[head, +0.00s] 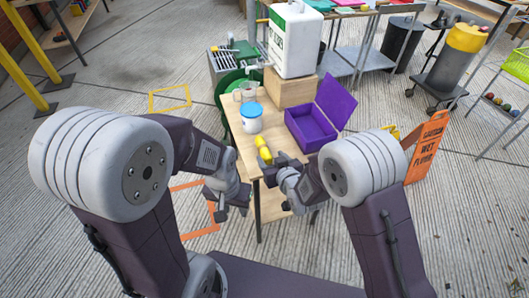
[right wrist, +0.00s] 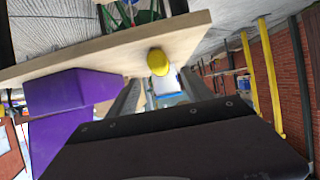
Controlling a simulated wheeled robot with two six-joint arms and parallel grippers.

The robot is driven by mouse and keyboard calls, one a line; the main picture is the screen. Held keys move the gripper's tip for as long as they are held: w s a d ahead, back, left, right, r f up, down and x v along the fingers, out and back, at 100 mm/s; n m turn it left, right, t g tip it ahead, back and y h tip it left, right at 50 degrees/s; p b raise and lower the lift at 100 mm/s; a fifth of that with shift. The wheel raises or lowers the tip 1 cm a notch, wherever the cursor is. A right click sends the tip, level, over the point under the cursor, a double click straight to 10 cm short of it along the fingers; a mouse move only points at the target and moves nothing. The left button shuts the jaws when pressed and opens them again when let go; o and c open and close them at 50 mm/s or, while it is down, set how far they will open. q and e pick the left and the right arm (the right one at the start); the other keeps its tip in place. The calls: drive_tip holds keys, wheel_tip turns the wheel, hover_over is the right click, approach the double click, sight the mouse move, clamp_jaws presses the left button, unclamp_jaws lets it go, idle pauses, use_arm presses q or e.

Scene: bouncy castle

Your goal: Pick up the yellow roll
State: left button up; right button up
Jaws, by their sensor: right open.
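The yellow roll (head: 263,149) lies on the wooden table (head: 246,156), near its front edge and left of the purple box. My right gripper (head: 280,166) is at the table's front edge, just right of the roll and close to it. In the right wrist view the roll (right wrist: 158,62) shows end-on, between the tips of the open fingers (right wrist: 160,86). No contact can be made out. My left gripper (head: 231,209) hangs empty, left of the table and below its top, with its fingers apart.
An open purple box (head: 310,128) stands right of the roll. A white tub with a blue lid (head: 252,118) and a grey mug (head: 245,92) stand behind it. A white canister (head: 294,42) sits on a wooden block (head: 290,91). An orange wet-floor sign (head: 427,147) stands at right.

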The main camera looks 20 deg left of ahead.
sight(267, 154)
drive_tip(key=x, duration=0.4)
drive_tip(key=b+x, duration=0.1)
drive_tip(key=x, duration=0.4)
drive_tip(key=shift+w, duration=0.1)
drive_tip(key=shift+r, duration=0.15)
clamp_jaws()
